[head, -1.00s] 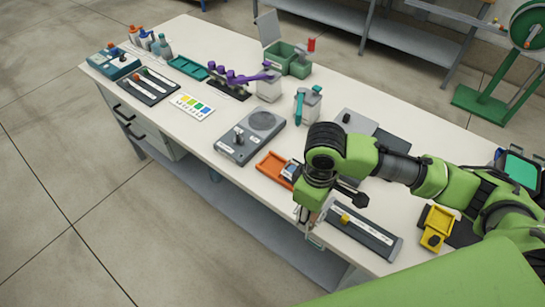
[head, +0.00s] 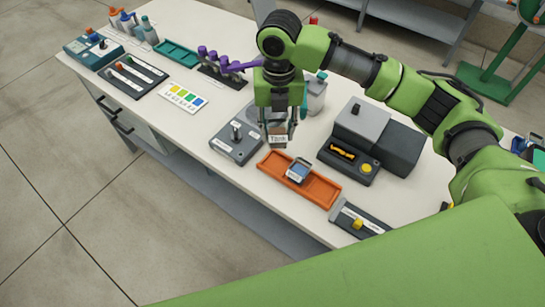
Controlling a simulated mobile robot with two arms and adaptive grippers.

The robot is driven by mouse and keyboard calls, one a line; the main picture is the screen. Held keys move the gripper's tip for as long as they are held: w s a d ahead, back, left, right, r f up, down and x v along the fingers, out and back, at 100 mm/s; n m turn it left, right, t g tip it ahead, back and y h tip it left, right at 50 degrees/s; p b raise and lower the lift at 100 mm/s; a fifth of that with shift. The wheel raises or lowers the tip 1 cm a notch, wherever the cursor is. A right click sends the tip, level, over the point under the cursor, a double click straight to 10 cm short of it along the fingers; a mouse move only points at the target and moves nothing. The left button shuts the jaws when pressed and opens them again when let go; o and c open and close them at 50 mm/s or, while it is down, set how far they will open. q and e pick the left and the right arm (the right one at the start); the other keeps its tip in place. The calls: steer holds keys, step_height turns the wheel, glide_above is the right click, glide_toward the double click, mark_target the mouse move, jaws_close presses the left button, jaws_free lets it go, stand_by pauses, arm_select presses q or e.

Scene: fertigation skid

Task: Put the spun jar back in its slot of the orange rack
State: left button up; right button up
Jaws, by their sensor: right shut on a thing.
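My right gripper (head: 277,140) is shut on a small clear jar with a white label that seems to read "Tank" (head: 278,130). It holds the jar upright, above and just behind the orange rack (head: 325,190). The rack's left and right parts look empty. The gripper's fingers hide part of the held jar. My left gripper is not in view.
A dark grey device with a yellow display (head: 342,153) is right. A grey strip with a yellow knob (head: 358,222) lies in front right. Purple-topped tubes (head: 212,55) stand behind left.

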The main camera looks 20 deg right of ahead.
steer(key=shift+w+a+r+n, duration=0.1)
steer(key=shift+w+r+n, duration=0.05)
steer(key=shift+w+n, duration=0.3)
steer(key=shift+n, duration=0.25)
step_height(320, 180, down, 6)
steer(key=shift+r+p, duration=0.25)
steer(key=shift+p, duration=0.2)
step_height(320, 180, down, 4)
steer(key=shift+s+r+p, duration=0.1)
steer(key=shift+r+p, duration=0.05)
steer(key=shift+p, duration=0.15)
steer(key=shift+f, duration=0.3)
steer(key=shift+f, duration=0.4)
steer(key=o, duration=1.3)
steer(key=shift+c, duration=0.2)
